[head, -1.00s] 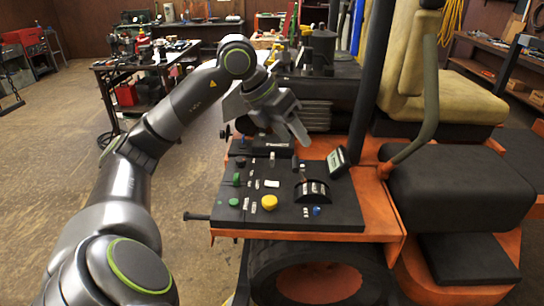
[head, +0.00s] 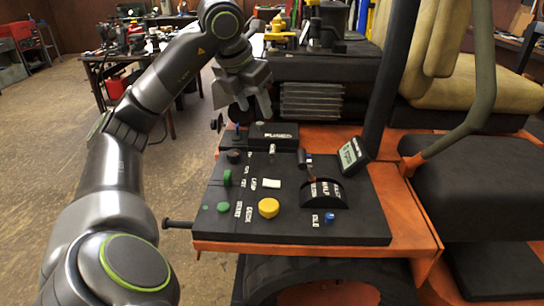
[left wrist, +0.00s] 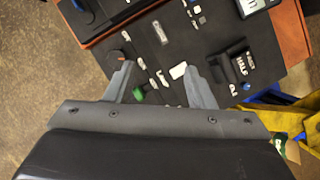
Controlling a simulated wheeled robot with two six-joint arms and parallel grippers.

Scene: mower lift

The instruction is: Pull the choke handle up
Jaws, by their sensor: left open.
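The control panel (head: 225,228) is a dark slab on the orange mower. A round yellow knob (head: 268,208) stands at its near middle, beside a small label that seems to read CHOKE; I cannot tell for certain that it is the choke handle. My left gripper (head: 253,106) is open and empty, above the panel's back-left end and apart from the yellow knob. In the left wrist view the open fingers (left wrist: 157,64) point over the panel's labels, with a green knob (left wrist: 139,94) near the left finger. The yellow knob is not visible there. My right gripper is out of view.
A black throttle lever (head: 304,158), a tilted display (head: 352,154) and a blue button (head: 329,217) are on the panel's right side. A dark post (head: 390,80) rises behind them. A bar with a knob (head: 178,224) sticks out left. Open floor lies left.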

